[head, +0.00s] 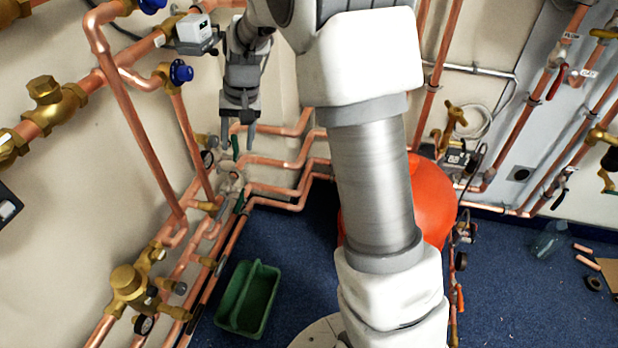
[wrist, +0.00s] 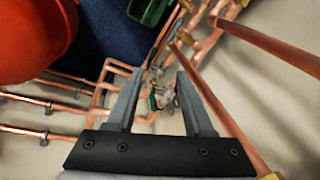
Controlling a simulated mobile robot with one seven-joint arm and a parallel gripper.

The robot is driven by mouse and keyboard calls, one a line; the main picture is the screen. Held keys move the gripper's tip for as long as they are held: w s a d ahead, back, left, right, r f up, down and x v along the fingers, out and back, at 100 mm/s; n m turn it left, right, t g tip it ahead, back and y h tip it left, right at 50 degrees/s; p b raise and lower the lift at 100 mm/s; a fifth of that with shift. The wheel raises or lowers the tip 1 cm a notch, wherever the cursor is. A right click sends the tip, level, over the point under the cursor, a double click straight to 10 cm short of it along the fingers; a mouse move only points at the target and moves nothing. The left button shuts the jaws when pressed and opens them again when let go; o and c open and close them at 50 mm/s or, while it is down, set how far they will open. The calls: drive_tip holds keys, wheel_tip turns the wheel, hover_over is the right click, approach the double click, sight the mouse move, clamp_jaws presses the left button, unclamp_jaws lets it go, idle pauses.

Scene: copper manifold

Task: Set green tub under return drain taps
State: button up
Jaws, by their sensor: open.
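The green tub (head: 265,312) stands on the blue floor in the head view, close to the copper manifold pipes along the left wall. Part of it shows at the top of the wrist view (wrist: 147,10). My gripper (head: 238,148) is open and empty, above and behind the tub in the head view, near the pipe bends. In the wrist view my open fingers (wrist: 155,75) frame a small valve cluster (wrist: 164,97) with a green lever. Drain taps (head: 178,288) with dark ends stick out from the lower manifold, left of the tub. I cannot tell which are the return ones.
A red-orange vessel (head: 432,200) stands behind my arm. Copper pipes (head: 140,135) line the left wall, and more run along the right wall. A clear bottle (head: 548,240) and pipe offcuts lie on the floor at right. Blue floor (head: 300,250) is clear right of the tub.

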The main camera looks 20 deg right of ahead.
drive_tip(key=s+d+r+n+t+h, duration=0.1)
drive_tip(key=s+d+r+t, duration=0.15)
drive_tip(key=s+r, duration=1.1)
drive_tip(key=s+d+n+t+h, duration=0.1)
drive_tip(key=s+d, duration=0.1)
drive_tip(key=s, duration=1.3)
drive_tip(key=shift+d+f, duration=0.2)
drive_tip(key=shift+f, duration=0.2)
drive_tip(key=shift+r+t, duration=0.1)
drive_tip(key=shift+t, duration=0.15)
